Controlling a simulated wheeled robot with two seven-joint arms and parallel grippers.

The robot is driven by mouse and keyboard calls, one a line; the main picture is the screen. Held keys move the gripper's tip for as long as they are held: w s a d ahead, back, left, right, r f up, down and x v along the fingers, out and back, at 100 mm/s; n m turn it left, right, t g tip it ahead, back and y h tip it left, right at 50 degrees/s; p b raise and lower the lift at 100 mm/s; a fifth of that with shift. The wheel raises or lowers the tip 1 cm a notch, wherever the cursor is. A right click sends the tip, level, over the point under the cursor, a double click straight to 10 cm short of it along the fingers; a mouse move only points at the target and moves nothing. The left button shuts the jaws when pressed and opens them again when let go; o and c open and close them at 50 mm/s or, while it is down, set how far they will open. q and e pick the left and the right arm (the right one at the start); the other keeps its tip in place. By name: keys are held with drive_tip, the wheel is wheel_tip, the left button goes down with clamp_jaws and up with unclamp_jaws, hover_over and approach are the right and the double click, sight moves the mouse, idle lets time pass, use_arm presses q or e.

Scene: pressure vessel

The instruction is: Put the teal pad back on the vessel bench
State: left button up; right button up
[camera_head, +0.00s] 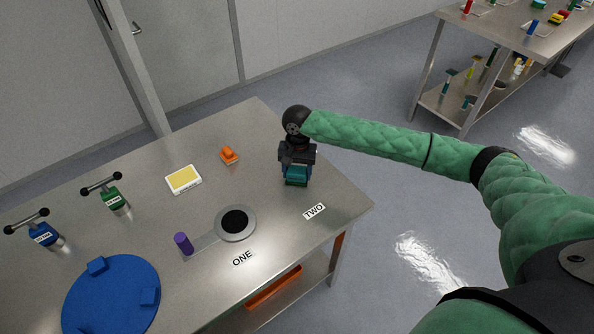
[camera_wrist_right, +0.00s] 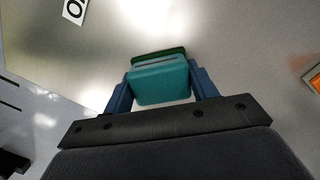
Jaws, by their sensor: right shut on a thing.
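I cannot tell whether the pad touches the bench. My left gripper is not in view.

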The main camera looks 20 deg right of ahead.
sight(297, 167)
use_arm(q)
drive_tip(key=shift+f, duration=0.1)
use_arm(e)
drive_tip(key=shift+f, duration=0.1)
drive_tip(key=o, duration=1)
drive_tip(key=shift+c, duration=0.2)
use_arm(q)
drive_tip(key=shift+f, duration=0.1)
use_arm(e)
drive_tip(key=shift+w+r, duration=0.1)
drive_tip(key=shift+r, duration=0.35)
drive_tip(key=r+b, duration=0.1)
drive_tip(key=r, duration=0.2)
drive_tip(key=r+b, duration=0.1)
drive_tip(key=r, duration=0.2)
drive_tip(key=w+r+b, duration=0.1)
drive_tip(key=r, duration=0.2)
drive_tip(key=shift+d+r, duration=0.25)
drive_tip(key=shift+r, duration=0.15)
use_arm(q)
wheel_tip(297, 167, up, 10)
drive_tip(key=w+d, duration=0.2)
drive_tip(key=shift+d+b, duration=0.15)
drive_tip(key=shift+b, duration=0.2)
use_arm(e)
drive_tip(key=shift+r, duration=0.75)
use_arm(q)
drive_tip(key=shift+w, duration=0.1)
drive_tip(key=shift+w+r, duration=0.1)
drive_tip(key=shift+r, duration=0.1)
